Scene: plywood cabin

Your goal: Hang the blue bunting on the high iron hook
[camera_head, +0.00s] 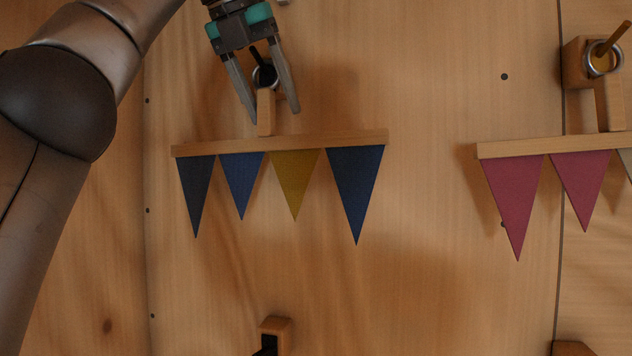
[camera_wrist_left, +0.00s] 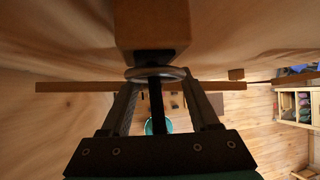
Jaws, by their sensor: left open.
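The blue bunting is a wooden bar (camera_head: 280,143) with dark blue, blue and mustard pennants, hanging level against the plywood wall. A wooden stem (camera_head: 265,112) rises from the bar to a metal ring. The ring (camera_wrist_left: 157,73) appears to sit around the dark high iron hook (camera_wrist_left: 157,105), which sticks out from a wooden block. My left gripper (camera_head: 274,116) is open, with one finger on each side of the stem and ring. In the head view the gripper partly covers the hook. The bar (camera_wrist_left: 75,87) also shows in the left wrist view. My right gripper is out of view.
A bunting with red pennants (camera_head: 515,195) hangs at the right, its ring on a brown peg (camera_head: 613,38). A lower block (camera_head: 275,328) with a dark hook is below the blue bunting. A shelf (camera_wrist_left: 297,105) stands at the right of the wrist view.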

